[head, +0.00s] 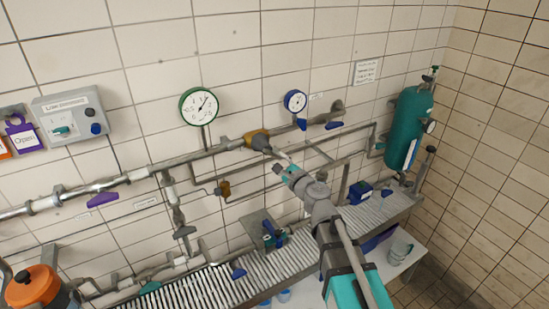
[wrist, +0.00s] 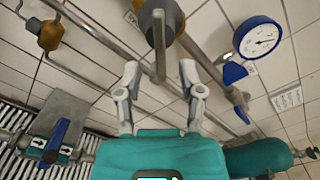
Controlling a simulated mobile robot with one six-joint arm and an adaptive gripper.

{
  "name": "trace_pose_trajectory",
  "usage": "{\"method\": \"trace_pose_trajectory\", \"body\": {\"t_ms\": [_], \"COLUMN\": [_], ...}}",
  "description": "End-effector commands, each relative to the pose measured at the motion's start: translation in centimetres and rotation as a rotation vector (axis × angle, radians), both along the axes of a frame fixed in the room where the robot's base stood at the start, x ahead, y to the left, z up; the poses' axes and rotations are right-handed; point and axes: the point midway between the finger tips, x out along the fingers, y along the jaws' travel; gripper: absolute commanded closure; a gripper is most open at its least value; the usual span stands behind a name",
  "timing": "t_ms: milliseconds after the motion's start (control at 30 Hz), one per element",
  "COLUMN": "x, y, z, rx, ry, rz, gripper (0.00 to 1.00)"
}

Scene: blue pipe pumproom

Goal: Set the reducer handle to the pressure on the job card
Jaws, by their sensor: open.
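The brass-coloured reducer (head: 257,139) sits on the wall pipe between two gauges, with a grey handle pointing out at its lower right. In the wrist view the reducer's round grey end and stem (wrist: 160,38) are at top centre. My gripper (head: 284,168) is just below right of it in the head view. In the wrist view my gripper (wrist: 160,82) is open, its fingers apart with the stem beyond and between them; contact cannot be told. A white sheet with text (head: 367,71), perhaps the job card, hangs on the wall; its text is unreadable.
A green-rimmed gauge (head: 199,106) and a blue-rimmed gauge (head: 295,102) flank the reducer above. Blue valve levers (head: 334,125) lie to its right. A green tank (head: 408,128) stands at right. A slatted bench (head: 215,288) runs below, with a blue-handled valve (head: 272,234).

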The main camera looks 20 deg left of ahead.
Motion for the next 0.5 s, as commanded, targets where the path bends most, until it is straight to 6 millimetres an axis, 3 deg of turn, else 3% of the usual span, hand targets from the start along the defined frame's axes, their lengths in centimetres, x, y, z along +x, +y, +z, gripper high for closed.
{"method": "trace_pose_trajectory", "body": {"t_ms": [200, 500], "x": [-2.7, -4.6], "y": [-3.0, -5.3], "z": [0.0, 0.0], "rx": [-0.001, 0.000], "ry": [0.000, 0.000], "rz": [-0.001, 0.000], "gripper": [0.50, 0.50]}}
